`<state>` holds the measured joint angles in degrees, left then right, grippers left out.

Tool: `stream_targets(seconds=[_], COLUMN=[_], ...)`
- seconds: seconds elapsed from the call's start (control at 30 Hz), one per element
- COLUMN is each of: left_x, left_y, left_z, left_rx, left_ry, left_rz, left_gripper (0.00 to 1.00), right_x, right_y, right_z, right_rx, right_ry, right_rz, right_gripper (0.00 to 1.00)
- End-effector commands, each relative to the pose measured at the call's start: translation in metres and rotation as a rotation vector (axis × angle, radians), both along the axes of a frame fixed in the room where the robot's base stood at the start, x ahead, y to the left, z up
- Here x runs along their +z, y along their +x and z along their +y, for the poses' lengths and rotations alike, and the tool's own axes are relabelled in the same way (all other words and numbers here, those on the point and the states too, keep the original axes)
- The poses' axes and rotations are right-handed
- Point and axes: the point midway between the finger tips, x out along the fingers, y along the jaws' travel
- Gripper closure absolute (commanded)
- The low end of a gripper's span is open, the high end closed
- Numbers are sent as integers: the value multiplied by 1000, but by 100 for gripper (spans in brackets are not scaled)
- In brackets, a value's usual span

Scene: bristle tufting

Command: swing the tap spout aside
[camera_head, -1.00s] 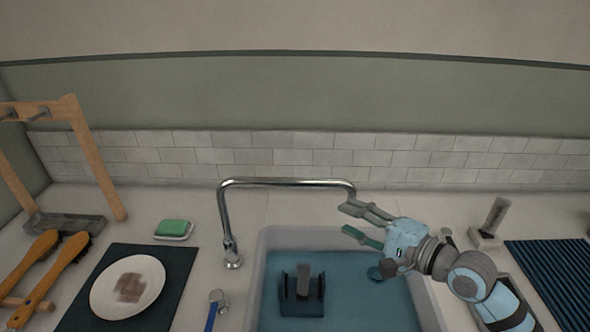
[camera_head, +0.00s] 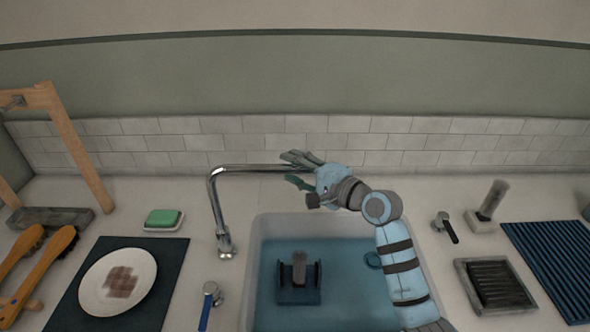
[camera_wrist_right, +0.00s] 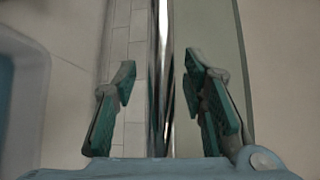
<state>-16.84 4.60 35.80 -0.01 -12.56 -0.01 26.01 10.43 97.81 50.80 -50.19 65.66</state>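The chrome tap spout (camera_head: 250,167) rises at the sink's left rim and runs level to the right along the back of the sink. Its far end is hidden behind my right gripper. My right gripper (camera_head: 288,169) is at the spout, its fingers apart, one behind it and one in front. In the right wrist view the spout (camera_wrist_right: 161,70) passes between the two green-padded fingers of the gripper (camera_wrist_right: 158,85), with a gap on each side. My left gripper is not in view.
The sink (camera_head: 258,252) holds blue water and a dark block stand (camera_head: 299,285). A dark tray (camera_head: 496,286) and ribbed mat (camera_head: 560,262) are right.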

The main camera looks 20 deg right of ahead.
Motion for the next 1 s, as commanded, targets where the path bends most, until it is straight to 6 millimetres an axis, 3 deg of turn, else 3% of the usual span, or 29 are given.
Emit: stream_targets(seconds=[0.23, 0.47, 0.8, 1.0], left_x=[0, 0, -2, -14], left_y=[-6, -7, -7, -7], left_z=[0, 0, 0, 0], left_rx=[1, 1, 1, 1], left_ry=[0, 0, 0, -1], left_rz=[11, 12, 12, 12], left_gripper=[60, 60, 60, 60], right_x=[0, 0, -2, -6], right_y=[1, 1, 1, 12], right_z=[1, 0, 0, -1], right_rx=[0, -1, 3, 47], right_ry=[0, 0, -1, -5], right_rz=[0, 0, 2, 6], right_gripper=[63, 100, 100, 100])
